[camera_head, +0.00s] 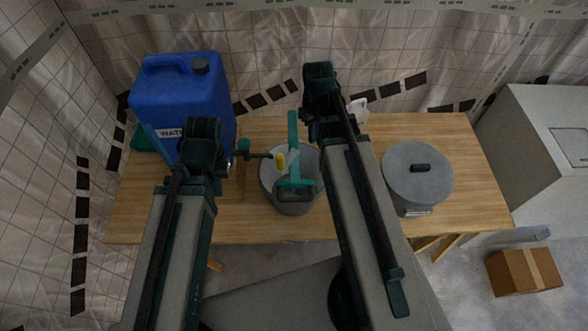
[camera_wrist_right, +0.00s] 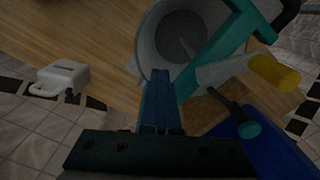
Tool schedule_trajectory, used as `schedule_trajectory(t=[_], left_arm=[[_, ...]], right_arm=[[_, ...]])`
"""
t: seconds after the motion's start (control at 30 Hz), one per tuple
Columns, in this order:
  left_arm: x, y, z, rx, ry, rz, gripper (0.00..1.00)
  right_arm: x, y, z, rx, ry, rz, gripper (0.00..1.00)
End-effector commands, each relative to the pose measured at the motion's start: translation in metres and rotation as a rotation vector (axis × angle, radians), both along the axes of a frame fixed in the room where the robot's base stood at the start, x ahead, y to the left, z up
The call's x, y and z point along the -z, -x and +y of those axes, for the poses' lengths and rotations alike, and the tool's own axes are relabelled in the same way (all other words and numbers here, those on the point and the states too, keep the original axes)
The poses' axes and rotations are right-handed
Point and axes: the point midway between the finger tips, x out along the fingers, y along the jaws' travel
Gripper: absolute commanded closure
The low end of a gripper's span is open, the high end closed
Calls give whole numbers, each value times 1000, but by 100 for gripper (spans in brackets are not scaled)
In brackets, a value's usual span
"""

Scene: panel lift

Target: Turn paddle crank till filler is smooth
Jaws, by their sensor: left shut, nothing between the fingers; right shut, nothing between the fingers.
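A grey bucket (camera_head: 292,206) stands on the wooden table between my arms, with a green paddle frame (camera_head: 293,150) across its top. My left gripper (camera_head: 203,134) is left of the crank, fingers mostly hidden, shut and empty. My right gripper (camera_head: 317,100) is above the bucket's far right side; its shut, empty fingers (camera_wrist_right: 161,100) show beside the bucket.
A blue water jug (camera_head: 180,100) stands at the table's back left, close to my left gripper. A grey lidded bin (camera_head: 418,185) stands at right. A small white container (camera_wrist_right: 64,77) is at the back edge. A cardboard box (camera_head: 524,270) lies on the floor.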

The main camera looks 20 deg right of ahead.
Motion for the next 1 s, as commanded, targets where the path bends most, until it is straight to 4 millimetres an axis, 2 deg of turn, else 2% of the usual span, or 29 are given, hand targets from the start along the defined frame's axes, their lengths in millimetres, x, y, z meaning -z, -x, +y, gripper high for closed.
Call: schedule_trajectory(t=[0.33, 0.67, 1.0], left_arm=[[0, 0, 0, 0, 0, 0, 100], [0, 0, 0, 0, 0, 0, 100], [0, 0, 0, 0, 0, 0, 100]], right_arm=[[0, -38, 24, -1, 0, 0, 100], [0, -40, 33, -2, 0, 0, 100], [0, -49, 73, -1, 0, 0, 100]])
